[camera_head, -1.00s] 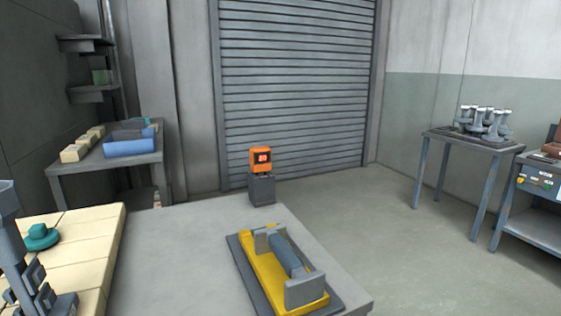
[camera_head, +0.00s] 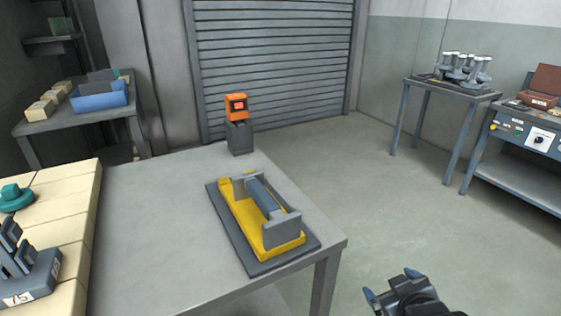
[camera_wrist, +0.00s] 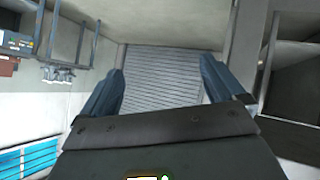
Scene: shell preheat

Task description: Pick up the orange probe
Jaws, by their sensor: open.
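The orange probe (camera_head: 237,106) has a dark display with a lit red patch. It stands upright in a dark grey holder (camera_head: 240,138) at the far edge of the grey table (camera_head: 150,220). My gripper (camera_head: 392,285) shows at the bottom of the head view, right of the table and well away from the probe. In the wrist view my gripper (camera_wrist: 160,85) has its two blue fingers wide apart with nothing between them. The probe is not seen in the wrist view.
A yellow fixture with a grey cylinder (camera_head: 262,195) lies on a dark mat near the table's right edge. Pale blocks (camera_head: 60,225) line the left side. A blue bin (camera_head: 100,95) sits on a back table. Open floor (camera_head: 400,210) lies right of the table.

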